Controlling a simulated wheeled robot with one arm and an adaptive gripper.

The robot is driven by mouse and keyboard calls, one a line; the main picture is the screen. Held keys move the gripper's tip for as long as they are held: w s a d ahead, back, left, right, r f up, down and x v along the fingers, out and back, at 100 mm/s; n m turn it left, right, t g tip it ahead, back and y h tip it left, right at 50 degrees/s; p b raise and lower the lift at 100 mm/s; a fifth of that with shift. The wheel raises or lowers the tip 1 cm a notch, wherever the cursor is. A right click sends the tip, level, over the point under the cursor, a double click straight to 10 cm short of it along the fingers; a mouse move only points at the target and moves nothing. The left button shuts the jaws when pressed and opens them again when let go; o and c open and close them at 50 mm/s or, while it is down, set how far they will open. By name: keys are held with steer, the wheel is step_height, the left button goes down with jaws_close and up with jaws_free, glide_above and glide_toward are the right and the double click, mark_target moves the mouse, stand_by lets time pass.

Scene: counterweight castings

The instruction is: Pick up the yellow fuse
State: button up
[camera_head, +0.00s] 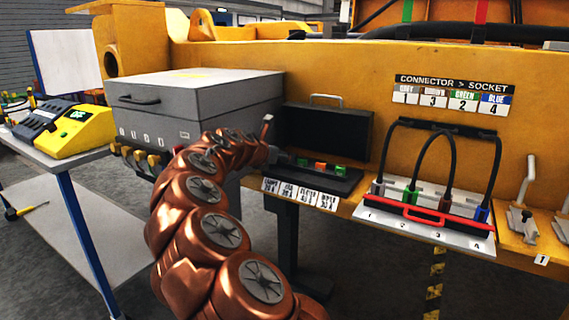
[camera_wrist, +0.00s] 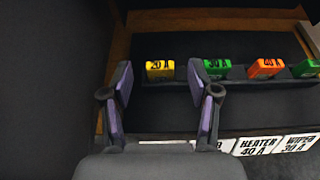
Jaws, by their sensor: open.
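The yellow fuse (camera_wrist: 160,70), marked 20 A, sits at the left end of a dark holder strip in the wrist view. My gripper (camera_wrist: 163,75) is open, and its two purple-padded fingers stand on either side of the fuse in the picture, apart from it. In the head view my gripper (camera_head: 270,140) is at the left side of the open black fuse case (camera_head: 328,140). The yellow fuse is hidden there behind my arm and gripper. I cannot tell the height gap between fingertips and fuse.
To the right in the same row are a green fuse (camera_wrist: 217,68), an orange fuse (camera_wrist: 266,67) and another green fuse (camera_wrist: 306,68). White labels (camera_wrist: 270,146) line the case's front. A grey box (camera_head: 195,100) stands close left. Cabled connectors (camera_head: 428,205) stand right.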

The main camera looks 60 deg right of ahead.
steer(key=shift+x, duration=1.35)
steer(key=shift+r, duration=0.1)
steer(key=shift+c, duration=0.3)
steer(key=c, duration=1)
